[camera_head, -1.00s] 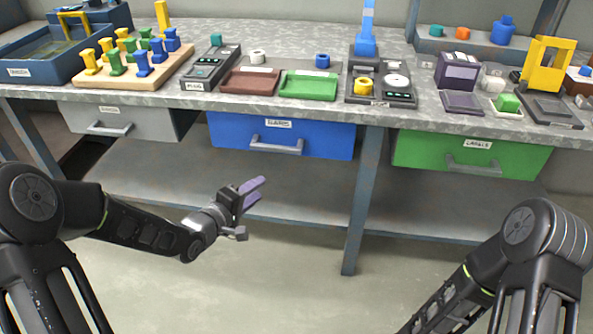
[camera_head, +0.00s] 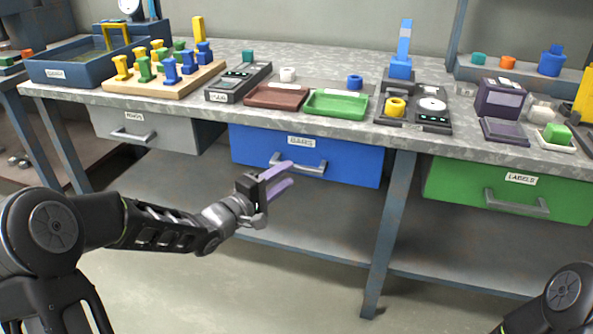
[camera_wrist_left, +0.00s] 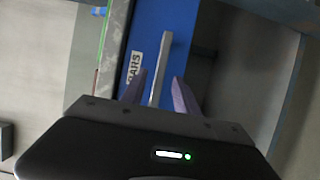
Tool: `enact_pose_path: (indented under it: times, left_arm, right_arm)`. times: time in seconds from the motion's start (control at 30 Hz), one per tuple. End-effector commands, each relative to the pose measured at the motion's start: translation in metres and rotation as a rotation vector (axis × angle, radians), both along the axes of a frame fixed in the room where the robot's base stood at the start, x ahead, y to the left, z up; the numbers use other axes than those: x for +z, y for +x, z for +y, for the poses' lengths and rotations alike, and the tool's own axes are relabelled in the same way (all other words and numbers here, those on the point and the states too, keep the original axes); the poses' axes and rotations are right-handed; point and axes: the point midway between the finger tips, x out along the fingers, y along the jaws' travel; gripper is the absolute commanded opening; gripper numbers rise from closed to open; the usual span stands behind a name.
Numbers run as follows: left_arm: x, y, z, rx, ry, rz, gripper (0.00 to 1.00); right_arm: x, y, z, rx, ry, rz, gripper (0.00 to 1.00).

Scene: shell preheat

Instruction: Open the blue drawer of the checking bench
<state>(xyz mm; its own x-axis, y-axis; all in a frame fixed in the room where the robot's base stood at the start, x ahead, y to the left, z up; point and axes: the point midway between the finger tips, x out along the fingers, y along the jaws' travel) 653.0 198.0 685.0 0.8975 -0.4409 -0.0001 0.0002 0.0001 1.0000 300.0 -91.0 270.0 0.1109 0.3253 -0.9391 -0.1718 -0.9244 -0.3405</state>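The blue drawer (camera_head: 340,165) under the bench top is closed. It has a grey bar handle (camera_head: 298,166) and a label reading BARS. My left gripper (camera_head: 287,176) is in front of the drawer, close to the handle's left part, with its two purple fingers apart. In the left wrist view the handle (camera_wrist_left: 161,65) runs between the two open fingers (camera_wrist_left: 160,92), beside the BARS label on the blue front (camera_wrist_left: 172,20). I cannot tell whether the fingers touch the handle. My right gripper is out of view; only part of my right arm shows at lower right.
A grey drawer (camera_head: 140,130) is on the left and a green drawer (camera_head: 505,188) on the right, both closed. A bench leg (camera_head: 390,235) stands right of the blue drawer. Trays and blocks cover the bench top (camera_head: 330,127). The floor in front is clear.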

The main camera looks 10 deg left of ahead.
Motion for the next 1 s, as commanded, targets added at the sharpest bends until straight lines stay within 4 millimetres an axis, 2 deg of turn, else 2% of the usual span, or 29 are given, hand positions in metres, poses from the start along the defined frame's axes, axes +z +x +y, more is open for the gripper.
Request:
enact_pose_path:
  times: [0.1,0.3,0.67,1.0]
  left_arm:
    - [-0.003,0.018,-0.01,-0.003,0.0,-0.002,0.36]
    - [-0.002,0.04,-0.02,-0.001,0.0,-0.001,0.36]
    - [0.0,0.045,-0.022,0.0,0.0,0.0,0.36]
    - [0.0,0.044,-0.022,0.0,0.0,0.0,0.08]
  right_arm:
    - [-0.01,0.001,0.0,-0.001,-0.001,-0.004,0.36]
    - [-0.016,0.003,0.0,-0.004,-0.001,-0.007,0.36]
    - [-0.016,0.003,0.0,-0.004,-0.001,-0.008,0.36]
    - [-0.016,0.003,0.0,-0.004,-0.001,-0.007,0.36]
